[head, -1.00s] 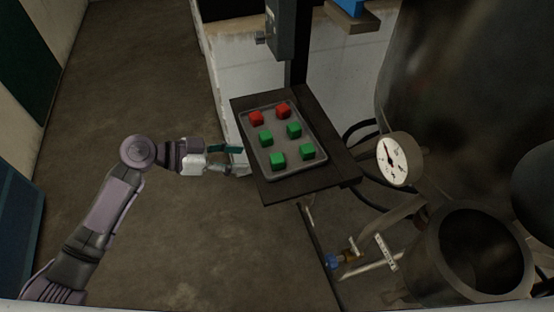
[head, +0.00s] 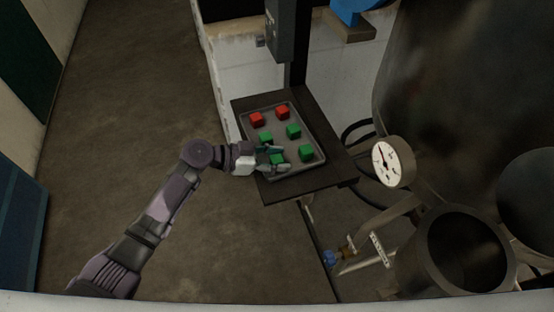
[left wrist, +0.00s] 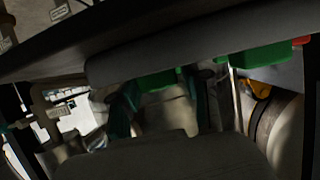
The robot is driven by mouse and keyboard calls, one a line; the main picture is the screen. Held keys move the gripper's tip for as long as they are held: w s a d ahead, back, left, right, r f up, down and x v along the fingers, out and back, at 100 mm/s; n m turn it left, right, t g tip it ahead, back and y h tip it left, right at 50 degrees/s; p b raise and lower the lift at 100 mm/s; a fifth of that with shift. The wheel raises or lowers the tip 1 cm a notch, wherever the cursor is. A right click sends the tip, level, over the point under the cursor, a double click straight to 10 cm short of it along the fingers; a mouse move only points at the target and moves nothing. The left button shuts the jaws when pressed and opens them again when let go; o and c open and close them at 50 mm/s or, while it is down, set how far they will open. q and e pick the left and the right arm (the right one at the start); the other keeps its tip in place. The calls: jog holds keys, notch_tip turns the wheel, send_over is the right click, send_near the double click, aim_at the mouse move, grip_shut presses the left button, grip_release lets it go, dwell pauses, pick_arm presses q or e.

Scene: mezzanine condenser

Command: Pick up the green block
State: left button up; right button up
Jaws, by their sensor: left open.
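Several green blocks and two red blocks lie in a shallow grey tray (head: 281,108). My left gripper (head: 281,159) is open at the tray's near left part, its fingers on either side of the nearest-left green block (head: 277,160). I cannot tell whether they touch it. In the left wrist view this green block (left wrist: 155,81) shows between the two teal fingers, partly hidden by the tray edge. Other green blocks are at the left (head: 265,138), the middle right (head: 293,131) and the near right (head: 306,153). My right gripper is not in view.
The tray rests on a dark platform (head: 330,173) on a dark post. The red blocks (head: 256,119) are at the tray's far end. A pressure gauge (head: 393,162), pipes and a large dark vessel stand to the right. Open floor (head: 130,130) is on the left.

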pick_arm(q)
jog(key=c, duration=0.9)
jog(key=shift+r, duration=0.15)
